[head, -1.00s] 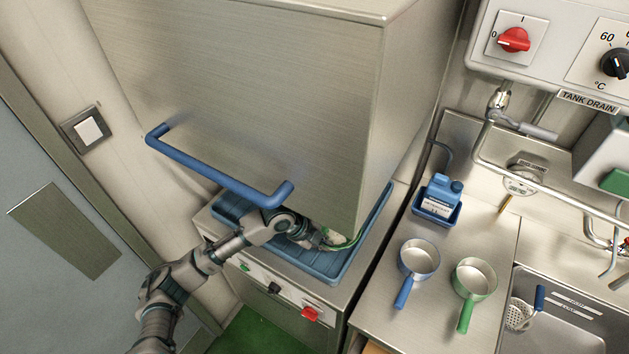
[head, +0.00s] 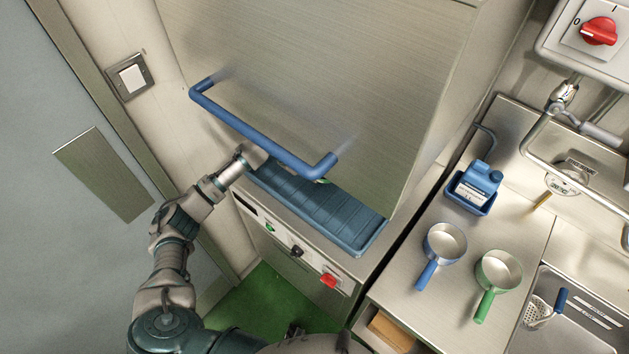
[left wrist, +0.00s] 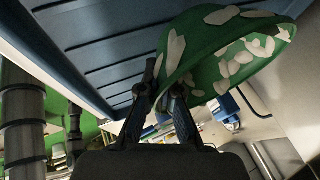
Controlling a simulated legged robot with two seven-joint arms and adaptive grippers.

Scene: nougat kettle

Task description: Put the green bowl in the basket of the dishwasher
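The green bowl (left wrist: 225,55), with white patches, fills the upper right of the left wrist view. Its rim lies between the two fingers of my left gripper (left wrist: 163,92), which appear shut on it. In the head view only a small green piece of the bowl (head: 323,181) shows beside the handle. The hood hides the rest of it and my left gripper. The blue dishwasher basket (head: 335,215) lies under the hood. Its ribbed surface also shows in the left wrist view (left wrist: 100,45). I cannot tell whether the bowl touches the basket. My right gripper is out of view.
The raised steel hood (head: 320,80) with its blue handle (head: 255,135) hangs over the basket. On the right counter stand a blue-handled pan (head: 443,243), a green-handled pan (head: 497,270) and a blue canister (head: 480,180). A sink (head: 575,315) is at far right.

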